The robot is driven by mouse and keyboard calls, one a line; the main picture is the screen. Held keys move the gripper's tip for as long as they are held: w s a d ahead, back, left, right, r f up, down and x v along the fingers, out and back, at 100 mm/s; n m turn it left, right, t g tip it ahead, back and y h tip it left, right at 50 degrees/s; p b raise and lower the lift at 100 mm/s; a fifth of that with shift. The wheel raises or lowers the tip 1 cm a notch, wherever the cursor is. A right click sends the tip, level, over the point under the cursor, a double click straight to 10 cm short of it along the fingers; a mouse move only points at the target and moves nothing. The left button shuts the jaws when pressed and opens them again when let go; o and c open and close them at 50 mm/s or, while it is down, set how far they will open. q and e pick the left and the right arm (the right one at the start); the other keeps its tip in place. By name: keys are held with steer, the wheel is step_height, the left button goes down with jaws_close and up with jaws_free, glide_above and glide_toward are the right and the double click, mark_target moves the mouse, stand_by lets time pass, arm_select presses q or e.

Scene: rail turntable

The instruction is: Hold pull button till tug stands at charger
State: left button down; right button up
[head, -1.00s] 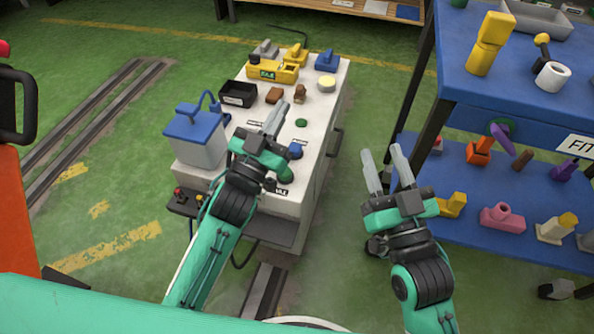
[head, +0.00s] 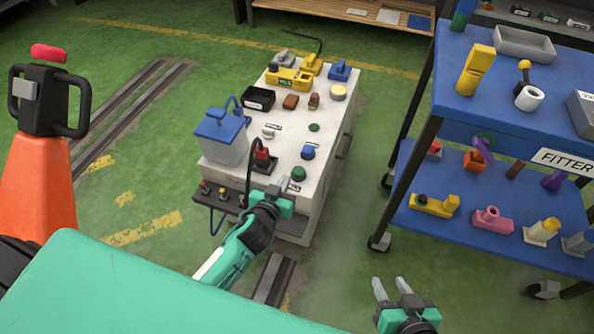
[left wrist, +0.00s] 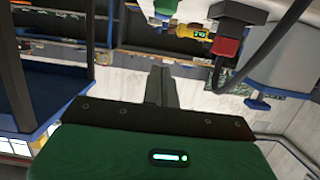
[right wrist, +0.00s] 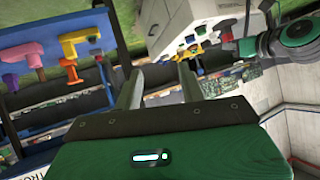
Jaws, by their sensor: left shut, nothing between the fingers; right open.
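A white control cabinet (head: 279,157) stands mid-view with a green button (head: 299,174) at its near right corner, a blue button (head: 308,152) and a smaller green button (head: 314,127) behind. I cannot read which is labelled pull. My left gripper (head: 284,184) is shut and empty at the cabinet's near edge, just left of the near green button; I cannot tell if it touches anything. My right gripper (head: 386,290) is open and empty, low over the floor. An orange unit (head: 38,185) with a black handle stands at left; I cannot tell whether it is the tug. No charger is identifiable.
On the cabinet are a blue-lidded box (head: 222,138), a red-topped plug (head: 262,157) with a cable, and a yellow device (head: 288,79) with a green display. A blue trolley (head: 455,122) with several parts stands at right. Floor rails (head: 130,95) run at left.

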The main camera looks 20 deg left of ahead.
arm_select(q)
steer(key=b, duration=0.2)
glide_above(299, 172)
steer(key=s, duration=0.1)
steer(key=f, duration=0.2)
steer(key=shift+a+f, duration=0.3)
steer(key=f, duration=0.1)
steer(key=f+b, duration=0.1)
steer(key=f, duration=0.1)
steer(key=shift+s+f, duration=0.2)
steer(key=shift+f, duration=0.15)
arm_select(e)
steer(key=w+a+r+t+y, duration=0.1)
steer(key=w+r+t, duration=0.2)
steer(key=r+t, duration=0.3)
steer(key=shift+w+a+r+t+y, duration=0.3)
steer(key=shift+a+r+y, duration=0.05)
steer(key=shift+r+y, duration=0.1)
